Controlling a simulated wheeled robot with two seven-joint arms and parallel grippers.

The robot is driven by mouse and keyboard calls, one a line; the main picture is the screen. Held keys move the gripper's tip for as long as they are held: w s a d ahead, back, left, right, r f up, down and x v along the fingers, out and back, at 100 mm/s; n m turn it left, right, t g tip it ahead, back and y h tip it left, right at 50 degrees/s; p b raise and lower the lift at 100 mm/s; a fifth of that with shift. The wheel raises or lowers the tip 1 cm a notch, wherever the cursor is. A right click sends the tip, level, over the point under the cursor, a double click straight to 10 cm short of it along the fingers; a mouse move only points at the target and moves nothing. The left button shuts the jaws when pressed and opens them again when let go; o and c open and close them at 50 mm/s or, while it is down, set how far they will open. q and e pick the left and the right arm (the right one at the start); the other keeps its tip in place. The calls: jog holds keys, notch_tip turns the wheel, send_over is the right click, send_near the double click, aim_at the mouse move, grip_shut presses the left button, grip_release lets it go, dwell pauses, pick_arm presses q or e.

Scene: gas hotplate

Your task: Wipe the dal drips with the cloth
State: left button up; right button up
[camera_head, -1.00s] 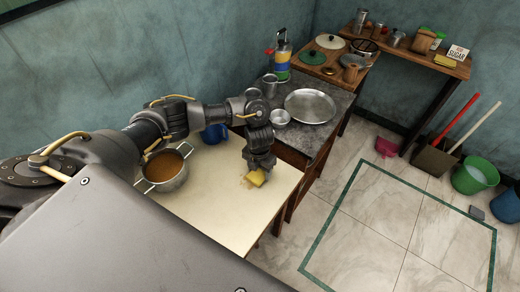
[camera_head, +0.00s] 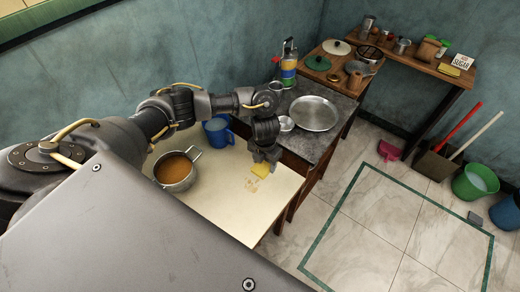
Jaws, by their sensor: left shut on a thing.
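My left gripper (camera_head: 265,157) reaches over the cream-topped table (camera_head: 226,212), pointing down. It is shut on a yellow cloth (camera_head: 261,171), which is at or just above the tabletop; I cannot tell if it touches. Faint brownish dal drips (camera_head: 252,185) show on the tabletop just in front of the cloth. My right gripper is not in view.
A blue mug (camera_head: 218,131) stands behind the pot, close under my left arm. A dark stone-topped counter with a steel plate (camera_head: 313,113) and a small bowl (camera_head: 286,124) adjoins at the back right. The front right of the table is clear.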

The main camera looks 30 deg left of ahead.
pick_arm(q)
jog(key=shift+w, duration=0.1)
dwell(0.4)
jog(key=shift+w+b, duration=0.25)
jog(key=shift+b, duration=0.05)
jog(key=w+a+m+b, duration=0.25)
jog(key=w+b, duration=0.45)
jog(key=b, duration=0.4)
jog(key=s+m+b, duration=0.1)
jog(key=s+m, duration=0.1)
jog(key=m, duration=0.2)
jog(key=s+m+b, duration=0.1)
jog(key=s+m, duration=0.1)
jog(key=m, duration=0.3)
jog(key=s+m+b, duration=0.2)
jog(key=s+m, duration=0.1)
jog(key=m, duration=0.2)
jog(key=shift+d+f, duration=0.1)
jog(key=shift+s+d+m, duration=0.15)
jog(key=shift+m, duration=0.5)
jog(key=shift+f, duration=0.15)
